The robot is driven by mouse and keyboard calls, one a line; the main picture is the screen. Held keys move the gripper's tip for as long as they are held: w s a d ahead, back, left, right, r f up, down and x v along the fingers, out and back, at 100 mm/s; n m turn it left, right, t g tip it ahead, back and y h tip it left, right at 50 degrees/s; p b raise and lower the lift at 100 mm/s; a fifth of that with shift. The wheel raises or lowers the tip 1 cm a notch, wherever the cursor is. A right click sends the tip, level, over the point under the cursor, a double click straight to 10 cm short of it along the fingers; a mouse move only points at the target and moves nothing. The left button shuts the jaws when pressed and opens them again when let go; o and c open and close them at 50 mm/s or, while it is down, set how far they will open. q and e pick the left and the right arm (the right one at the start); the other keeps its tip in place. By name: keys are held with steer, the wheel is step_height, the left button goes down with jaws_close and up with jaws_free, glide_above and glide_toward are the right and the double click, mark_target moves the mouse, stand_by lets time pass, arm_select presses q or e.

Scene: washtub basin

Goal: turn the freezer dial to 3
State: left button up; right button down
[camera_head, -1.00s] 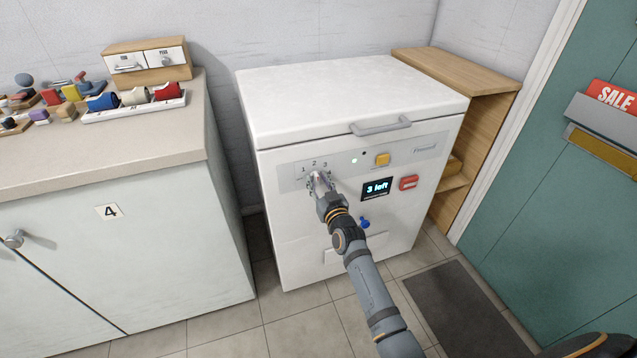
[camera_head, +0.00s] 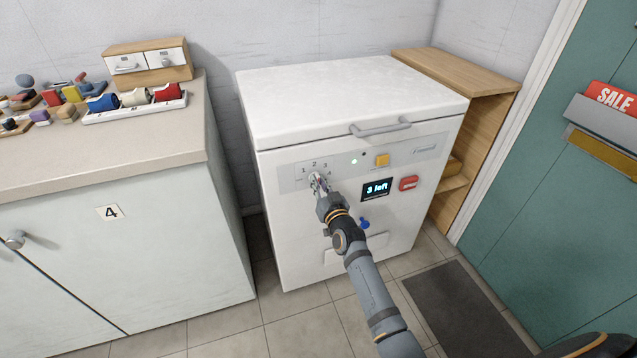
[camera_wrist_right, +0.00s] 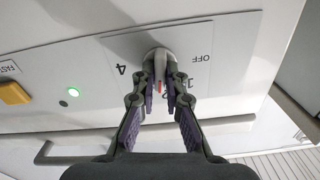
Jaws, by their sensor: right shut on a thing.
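The white chest freezer (camera_head: 300,235) stands in the middle of the head view, its lid down. Its dial (camera_wrist_right: 161,60) is a grey knob with a red mark, on a light panel with printed numbers and OFF. My right gripper (camera_head: 317,180) is shut on the dial, one finger on each side, as the right wrist view (camera_wrist_right: 161,78) also shows. There the red mark points toward the lid side. The 4 and OFF are readable, but the fingers cover other numbers, so the exact setting cannot be told. My left gripper is not in view.
Right of the dial are a lit green dot, a yellow button (camera_head: 382,160), a display (camera_head: 377,189) reading "3 left" and a red switch (camera_head: 409,183). The lid handle (camera_head: 381,127) juts out above. A counter (camera_head: 110,150) stands left, a wooden shelf (camera_head: 480,90) right.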

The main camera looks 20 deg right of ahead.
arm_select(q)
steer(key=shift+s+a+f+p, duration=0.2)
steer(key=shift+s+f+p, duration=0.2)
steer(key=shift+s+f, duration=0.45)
arm_select(e)
steer(key=shift+d+m, duration=0.1)
steer(key=shift+m, duration=3.3)
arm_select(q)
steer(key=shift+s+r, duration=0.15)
arm_select(e)
steer(key=shift+f, duration=0.1)
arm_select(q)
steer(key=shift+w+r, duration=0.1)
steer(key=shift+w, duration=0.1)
arm_select(e)
steer(key=c, duration=1.4)
jaws_free()
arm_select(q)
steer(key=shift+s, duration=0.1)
arm_select(e)
steer(key=s, duration=1.2)
steer(key=shift+d, duration=0.2)
